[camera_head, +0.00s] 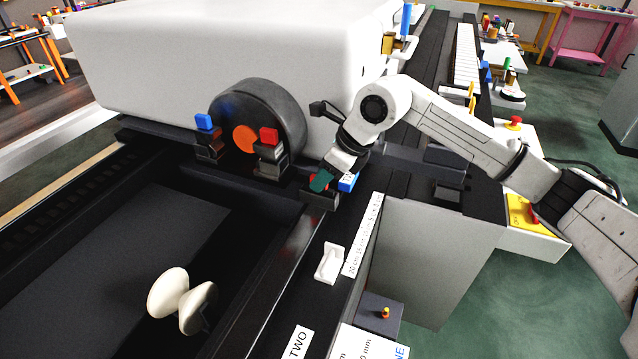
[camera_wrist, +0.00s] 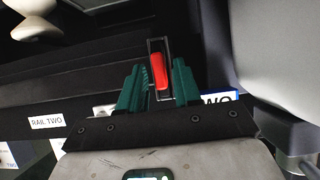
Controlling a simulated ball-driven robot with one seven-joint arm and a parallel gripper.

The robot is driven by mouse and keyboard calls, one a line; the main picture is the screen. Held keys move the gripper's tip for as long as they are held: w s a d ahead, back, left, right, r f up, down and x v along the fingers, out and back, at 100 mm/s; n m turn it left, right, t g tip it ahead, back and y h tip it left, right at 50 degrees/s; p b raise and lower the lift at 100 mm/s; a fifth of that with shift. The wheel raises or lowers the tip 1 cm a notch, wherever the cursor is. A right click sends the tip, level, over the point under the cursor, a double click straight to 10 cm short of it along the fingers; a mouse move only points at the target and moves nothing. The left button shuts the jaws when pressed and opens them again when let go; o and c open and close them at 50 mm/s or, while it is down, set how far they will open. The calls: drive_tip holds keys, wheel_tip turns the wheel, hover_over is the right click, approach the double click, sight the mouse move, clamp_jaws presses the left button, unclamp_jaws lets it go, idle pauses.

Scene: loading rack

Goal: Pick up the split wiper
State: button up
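No part is clearly marked as the split wiper, and I cannot tell for sure which one it is. A red piece in a thin dark frame (camera_wrist: 160,72) lies at my gripper's fingertips in the wrist view. My gripper (camera_head: 321,183) is low over the dark rail in the head view, with teal fingers. In the wrist view my gripper (camera_wrist: 158,62) is open, one finger on each side of the red piece. I cannot tell whether the fingers touch it. In the head view the fingers partly cover it.
A black round housing with an orange centre (camera_head: 245,138) stands left of my gripper, with red-topped (camera_head: 269,136) and blue-topped (camera_head: 204,122) blocks. A white bracket (camera_head: 329,262) sits on the rail nearer the camera. A cream two-lobed part (camera_head: 168,292) lies in the dark bed.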

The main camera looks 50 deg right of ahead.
clamp_jaws()
idle(0.4)
idle(0.4)
wheel_tip(320, 180, up, 10)
drive_tip(key=p, duration=0.4)
